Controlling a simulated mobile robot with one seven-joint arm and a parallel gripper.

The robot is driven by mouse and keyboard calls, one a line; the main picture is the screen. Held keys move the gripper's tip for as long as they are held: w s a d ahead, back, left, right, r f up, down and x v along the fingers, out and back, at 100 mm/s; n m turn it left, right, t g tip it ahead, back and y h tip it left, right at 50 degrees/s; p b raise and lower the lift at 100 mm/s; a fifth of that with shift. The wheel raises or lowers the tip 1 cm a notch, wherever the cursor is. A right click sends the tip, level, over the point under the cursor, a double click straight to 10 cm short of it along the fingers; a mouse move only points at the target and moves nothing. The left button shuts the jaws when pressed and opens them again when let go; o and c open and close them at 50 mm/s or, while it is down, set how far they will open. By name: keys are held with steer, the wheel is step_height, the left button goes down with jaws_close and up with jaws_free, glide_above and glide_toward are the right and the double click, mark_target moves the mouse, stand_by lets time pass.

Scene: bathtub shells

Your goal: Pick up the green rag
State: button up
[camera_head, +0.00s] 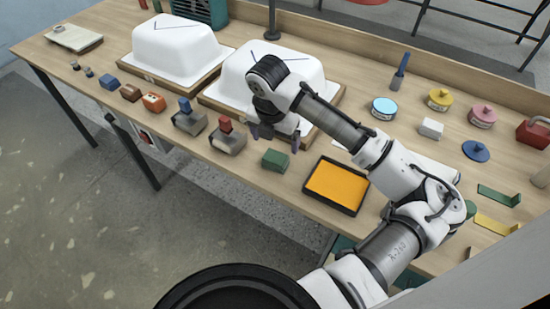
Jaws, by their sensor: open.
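A small dark green folded piece (275,160), which looks like the green rag, lies on the bench near its front edge, left of the orange tray. My gripper (274,140) is open, with its fingers apart and pointing down in front of the right white tub shell. In the picture it is just above and behind the green piece, and nothing shows between its fingers. I cannot tell its exact height or whether it touches anything.
Two white tub shells (176,50) (305,68) stand on wooden bases behind. Blocks with red (228,138) and blue (188,118) tops stand left of the green piece. A black-rimmed orange tray (309,190) lies right. My arm covers part of the bench.

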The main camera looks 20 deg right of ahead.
mark_target(276, 157)
steer(key=shift+d+f, duration=0.1)
steer(key=shift+f, duration=0.75)
steer(key=f+p, duration=0.1)
steer(key=f, duration=0.1)
steer(key=f+p, duration=0.1)
steer(key=f, duration=0.1)
steer(key=shift+s+f, duration=0.2)
steer(key=shift+f, duration=0.1)
steer(key=shift+w+f, duration=0.1)
steer(key=shift+f, duration=0.4)
steer(key=c, duration=1.1)
steer(key=shift+o, duration=0.2)
steer(key=shift+r, duration=0.2)
step_height(276, 157, up, 20)
steer(key=b, duration=0.3)
steer(key=shift+f, duration=0.15)
